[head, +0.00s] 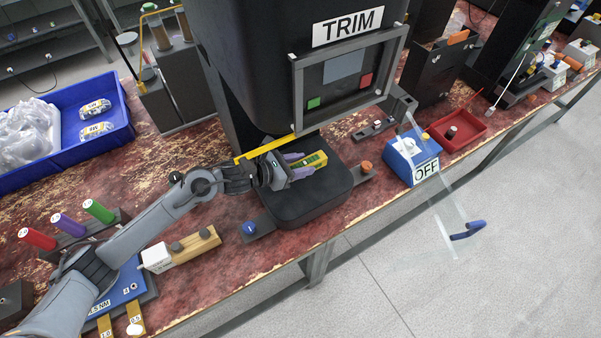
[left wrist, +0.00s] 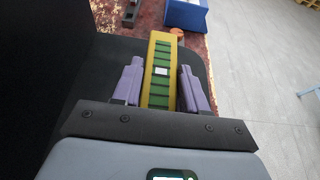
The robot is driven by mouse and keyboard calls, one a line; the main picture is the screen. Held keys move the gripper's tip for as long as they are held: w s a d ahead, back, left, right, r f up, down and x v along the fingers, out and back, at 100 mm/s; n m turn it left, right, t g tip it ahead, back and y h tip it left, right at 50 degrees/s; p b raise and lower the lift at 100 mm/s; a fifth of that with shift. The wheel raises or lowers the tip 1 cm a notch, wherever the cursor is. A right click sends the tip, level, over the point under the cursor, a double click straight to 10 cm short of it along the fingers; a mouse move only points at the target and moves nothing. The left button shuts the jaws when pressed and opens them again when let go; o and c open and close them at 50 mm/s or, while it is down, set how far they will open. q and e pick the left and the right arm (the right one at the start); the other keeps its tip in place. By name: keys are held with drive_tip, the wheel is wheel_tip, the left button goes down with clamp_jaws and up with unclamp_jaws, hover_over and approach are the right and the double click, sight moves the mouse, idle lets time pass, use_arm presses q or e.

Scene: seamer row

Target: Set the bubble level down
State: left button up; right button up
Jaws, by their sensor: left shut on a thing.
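The bubble level is a yellow bar with a green ribbed face (head: 313,161). My left gripper (head: 299,166) is shut on it, with a purple finger on each side. In the head view the level is over the black base plate (head: 300,205) of the TRIM machine. In the left wrist view the level (left wrist: 161,75) points away between the two fingers (left wrist: 158,88), and a small pale window shows on its face. I cannot tell whether the level touches the base plate. My right gripper is not in view.
The black TRIM machine (head: 240,50) rises behind the gripper. A blue OFF switch box (head: 408,160) with a clear flap stands to the right, near a red tray (head: 470,120). A blue bin (head: 60,165) holds bagged items at left. The table's front edge lies close by.

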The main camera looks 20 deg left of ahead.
use_arm(q)
drive_tip(key=shift+s+f+b, duration=0.1)
drive_tip(key=shift+f+b, duration=0.25)
drive_tip(key=shift+f, duration=1.65)
drive_tip(key=shift+f, duration=0.15)
drive_tip(key=o, duration=1.1)
drive_tip(key=shift+a+r, duration=0.1)
drive_tip(key=shift+r, duration=0.2)
drive_tip(key=p+v, duration=0.1)
drive_tip(key=v, duration=1)
drive_tip(key=shift+s+a+r+p, duration=0.15)
drive_tip(key=shift+s+p, duration=0.15)
drive_tip(key=shift+s, duration=0.05)
